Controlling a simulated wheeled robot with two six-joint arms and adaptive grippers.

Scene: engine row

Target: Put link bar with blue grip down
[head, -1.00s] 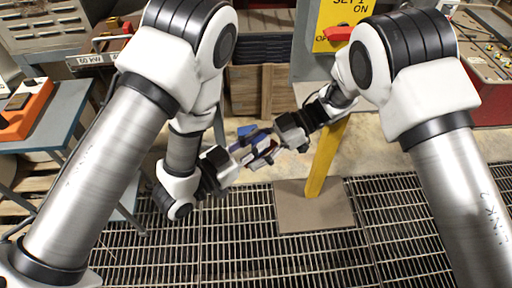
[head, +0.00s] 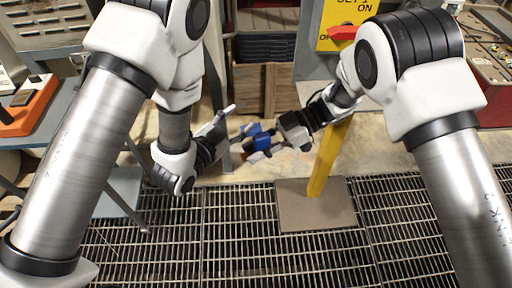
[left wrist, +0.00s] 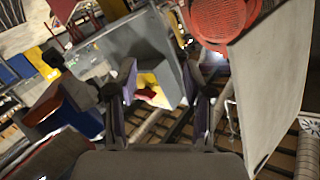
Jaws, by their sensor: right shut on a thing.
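In the left wrist view my left gripper (left wrist: 163,85) is open, with a gap and only background between the fingers. I cannot tell whether a left fingertip touches the bar.
A yellow post (head: 328,160) on a flat base plate (head: 315,212) stands on the floor grating (head: 240,240). A wooden crate (head: 266,92) is behind. A bench with an orange box (head: 32,108) is at left, a red console (head: 490,80) at right. The grating in front is clear.

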